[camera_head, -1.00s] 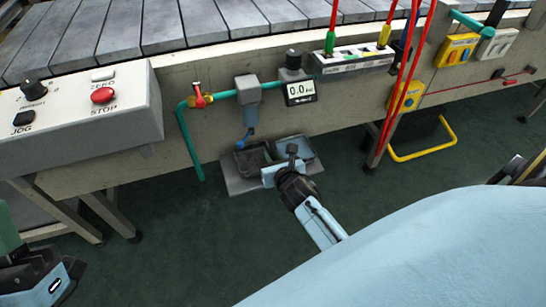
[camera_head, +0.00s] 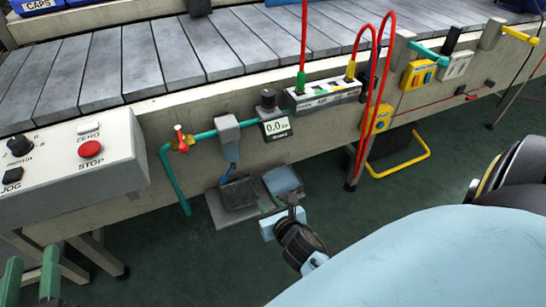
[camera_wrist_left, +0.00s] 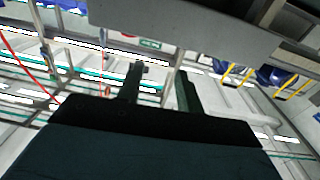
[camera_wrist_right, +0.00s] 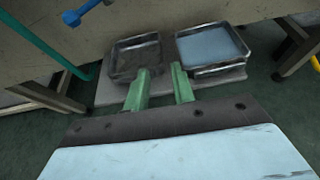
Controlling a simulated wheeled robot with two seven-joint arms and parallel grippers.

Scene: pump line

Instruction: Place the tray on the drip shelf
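Two small metal trays are side by side over a grey plate, apparently the drip shelf (camera_head: 221,215), low under the conveyor. The left tray (camera_head: 239,194) has a dark inside; the right tray (camera_head: 283,180) looks pale blue inside. Both show in the right wrist view, left (camera_wrist_right: 136,57) and right (camera_wrist_right: 212,47), seemingly resting on the plate (camera_wrist_right: 112,93). My right gripper (camera_wrist_right: 160,78) is open with nothing between its green fingers, which point at the trays' near side; contact cannot be told. My left gripper (camera_head: 32,280) is at the lower left, far from the trays, open and empty in its wrist view (camera_wrist_left: 162,78).
A gauge (camera_head: 275,127) reads 0.0. A control box (camera_head: 70,165) juts out at left. A yellow-framed item (camera_head: 402,165) stands right of a conveyor leg.

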